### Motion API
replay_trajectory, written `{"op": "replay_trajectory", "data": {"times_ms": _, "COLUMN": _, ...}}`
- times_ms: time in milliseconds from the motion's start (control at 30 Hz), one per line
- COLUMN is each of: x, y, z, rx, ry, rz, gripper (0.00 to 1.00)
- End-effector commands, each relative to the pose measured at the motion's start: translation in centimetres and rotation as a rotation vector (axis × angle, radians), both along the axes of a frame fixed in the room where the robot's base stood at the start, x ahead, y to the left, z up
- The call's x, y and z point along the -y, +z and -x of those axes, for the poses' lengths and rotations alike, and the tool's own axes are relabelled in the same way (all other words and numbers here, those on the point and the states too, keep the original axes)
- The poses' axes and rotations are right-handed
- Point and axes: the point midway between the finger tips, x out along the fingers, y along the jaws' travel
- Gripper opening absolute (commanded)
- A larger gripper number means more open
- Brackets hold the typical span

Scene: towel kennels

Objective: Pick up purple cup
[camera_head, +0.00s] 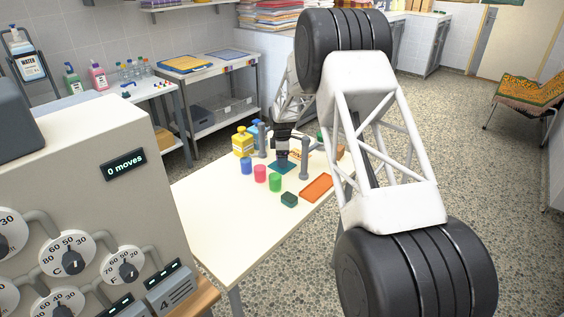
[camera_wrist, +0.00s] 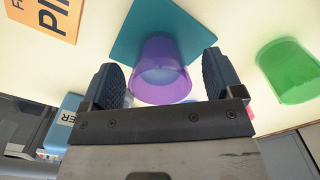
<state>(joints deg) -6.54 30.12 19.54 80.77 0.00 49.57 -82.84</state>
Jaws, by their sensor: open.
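The purple cup (camera_wrist: 160,82) stands on a teal square mat (camera_wrist: 140,25) in the wrist view. My gripper (camera_wrist: 161,68) is open, with one dark ribbed finger on each side of the cup and a visible gap at both. In the head view, my gripper (camera_head: 282,148) is over the teal mat (camera_head: 287,169) on the cream table, and the purple cup cannot be made out clearly behind or under it.
Blue (camera_head: 246,165), pink (camera_head: 260,174) and green (camera_head: 275,183) cups stand in front of the mat. A dark green block (camera_head: 289,200) and an orange tray (camera_head: 316,187) lie nearby. A yellow bottle (camera_head: 242,143) and grey posts (camera_head: 304,162) flank my gripper. The table's near left is clear.

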Motion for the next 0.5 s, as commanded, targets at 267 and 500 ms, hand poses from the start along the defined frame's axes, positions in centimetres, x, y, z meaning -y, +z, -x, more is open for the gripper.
{"op": "replay_trajectory", "data": {"times_ms": 267, "x": 0.01, "y": -1.54, "z": 0.00, "rx": 0.000, "ry": 0.000, "rz": 0.000, "gripper": 0.86}}
{"op": "replay_trajectory", "data": {"times_ms": 500, "x": 0.01, "y": -1.54, "z": 0.01, "rx": 0.000, "ry": 0.000, "rz": 0.000, "gripper": 0.86}}
